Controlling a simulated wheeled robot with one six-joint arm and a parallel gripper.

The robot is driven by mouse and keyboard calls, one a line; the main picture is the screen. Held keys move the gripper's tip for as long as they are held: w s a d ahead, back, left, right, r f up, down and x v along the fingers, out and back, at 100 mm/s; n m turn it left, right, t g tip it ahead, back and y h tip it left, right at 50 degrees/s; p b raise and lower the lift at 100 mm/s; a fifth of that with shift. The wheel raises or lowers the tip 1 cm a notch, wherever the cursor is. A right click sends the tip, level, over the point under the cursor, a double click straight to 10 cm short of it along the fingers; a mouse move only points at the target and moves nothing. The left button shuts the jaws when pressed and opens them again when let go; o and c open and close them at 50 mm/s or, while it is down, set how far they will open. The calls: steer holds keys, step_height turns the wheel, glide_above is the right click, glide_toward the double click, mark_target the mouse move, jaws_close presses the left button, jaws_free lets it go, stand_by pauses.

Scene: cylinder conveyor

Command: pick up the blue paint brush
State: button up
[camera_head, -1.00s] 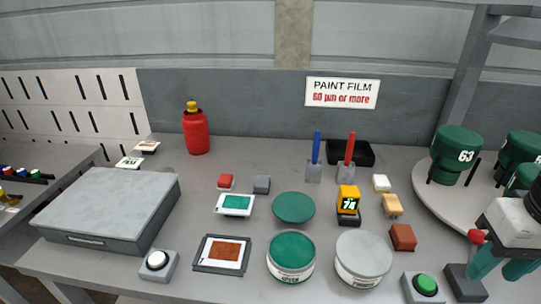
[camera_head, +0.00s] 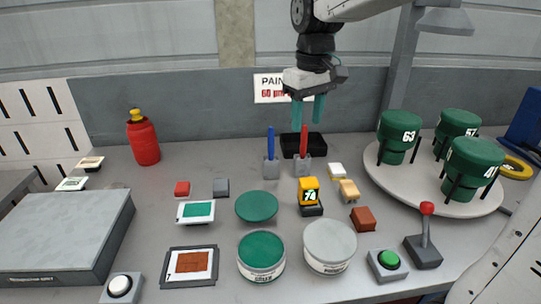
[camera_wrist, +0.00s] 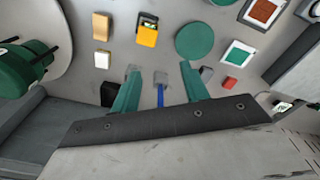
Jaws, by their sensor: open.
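The blue paint brush (camera_head: 271,142) stands handle up in a small grey holder (camera_head: 271,169) near the back of the table. The red brush (camera_head: 304,138) stands to its right in a similar holder. My gripper (camera_head: 308,110) points down with teal fingers apart, above and slightly right of the blue brush, near the top of the red one. In the wrist view, the blue brush (camera_wrist: 160,96) shows between the two open fingers, apart from both. The red brush cannot be made out there.
A black tray (camera_head: 318,142) sits behind the brushes. A yellow device (camera_head: 308,191), small blocks and green and grey cans lie in front. A turntable (camera_head: 440,196) with green pots stands right; a red bottle (camera_head: 144,138) and grey case (camera_head: 62,232) are left.

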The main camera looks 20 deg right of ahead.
steer(key=w+a+f+n, duration=0.15)
steer(key=w+f, duration=0.25)
steer(key=w, duration=0.8)
steer(key=n, duration=0.1)
glide_above(271, 160)
steer(key=shift+g, duration=0.3)
steer(key=f, duration=0.4)
steer(key=shift+w+d+f, duration=0.1)
steer(key=shift+w+d, duration=0.1)
steer(key=shift+w, duration=0.2)
steer(key=shift+w+f+n, duration=0.25)
steer(key=shift+f, duration=0.05)
steer(key=f, duration=0.7)
steer(key=shift+s+a+f, duration=0.1)
steer(key=shift+s+f, duration=0.1)
steer(key=shift+f, duration=0.1)
jaws_close()
